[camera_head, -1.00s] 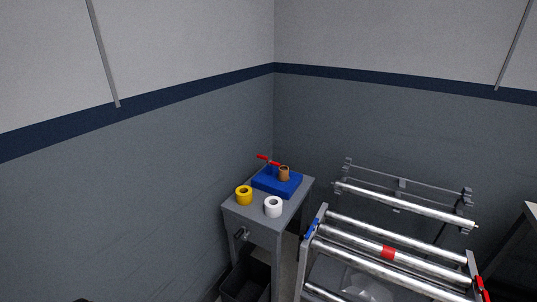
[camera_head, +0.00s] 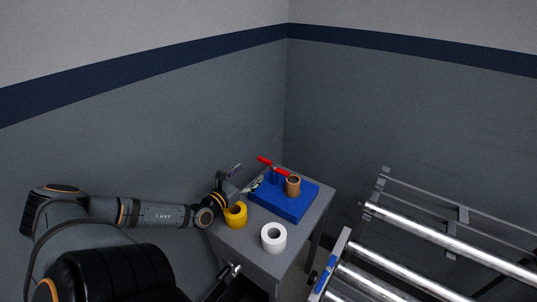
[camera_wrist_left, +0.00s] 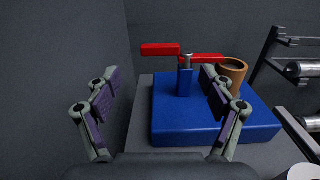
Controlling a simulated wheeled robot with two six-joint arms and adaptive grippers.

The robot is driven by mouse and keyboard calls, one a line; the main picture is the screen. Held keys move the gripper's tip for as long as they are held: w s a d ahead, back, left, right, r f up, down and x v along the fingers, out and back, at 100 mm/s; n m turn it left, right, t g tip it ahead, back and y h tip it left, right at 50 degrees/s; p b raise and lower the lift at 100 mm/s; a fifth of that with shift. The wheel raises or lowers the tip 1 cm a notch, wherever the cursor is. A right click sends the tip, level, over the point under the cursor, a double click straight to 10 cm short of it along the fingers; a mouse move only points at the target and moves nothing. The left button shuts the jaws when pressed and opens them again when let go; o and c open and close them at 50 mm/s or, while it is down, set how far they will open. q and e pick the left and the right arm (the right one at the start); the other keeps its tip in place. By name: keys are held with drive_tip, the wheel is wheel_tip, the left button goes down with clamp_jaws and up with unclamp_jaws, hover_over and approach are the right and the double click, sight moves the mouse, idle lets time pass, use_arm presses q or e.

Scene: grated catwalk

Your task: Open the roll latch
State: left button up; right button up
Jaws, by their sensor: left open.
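A red lever (camera_head: 266,162) stands on a post on a blue block (camera_head: 300,207), which rests on a small grey table (camera_head: 245,240). In the left wrist view the red lever (camera_wrist_left: 160,49) lies crosswise on top of its blue post (camera_wrist_left: 184,82), a little above fingertip height. My left gripper (camera_head: 248,178) is at the table's left back side, left of the blue block. In the left wrist view it (camera_wrist_left: 160,88) is open and empty, with the post beyond and between its fingers. A blue latch-like part (camera_head: 325,275) is on the roller frame's left end.
A brown core (camera_head: 293,186) stands on the blue block close to the lever. A yellow roll (camera_head: 235,215) and a white roll (camera_head: 273,237) stand at the table's front. The roller frame (camera_head: 440,240) is to the right; walls are close behind.

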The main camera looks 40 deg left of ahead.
sight(263, 160)
use_arm(q)
drive_tip(key=w+b, duration=0.2)
drive_tip(key=b, duration=0.1)
drive_tip(key=shift+w, duration=0.25)
drive_tip(key=shift+w+a+f+b, duration=0.15)
drive_tip(key=shift+w+b, duration=0.35)
drive_tip(key=shift+w, duration=0.05)
drive_tip(key=shift+w+a+f+b, duration=0.1)
drive_tip(key=shift+w+b, duration=0.4)
drive_tip(key=shift+w, duration=0.05)
drive_tip(key=w, duration=0.2)
drive_tip(key=w+r+b, duration=0.1)
drive_tip(key=shift+w+a, duration=0.2)
drive_tip(key=shift+a, duration=0.05)
drive_tip(key=shift+w, duration=0.35)
drive_tip(key=shift+w+f, duration=0.1)
drive_tip(key=shift+w, duration=0.35)
use_arm(e)
wheel_tip(263, 160, down, 6)
drive_tip(key=s, duration=0.1)
drive_tip(key=shift+d+f, duration=0.2)
drive_tip(key=shift+d, duration=0.1)
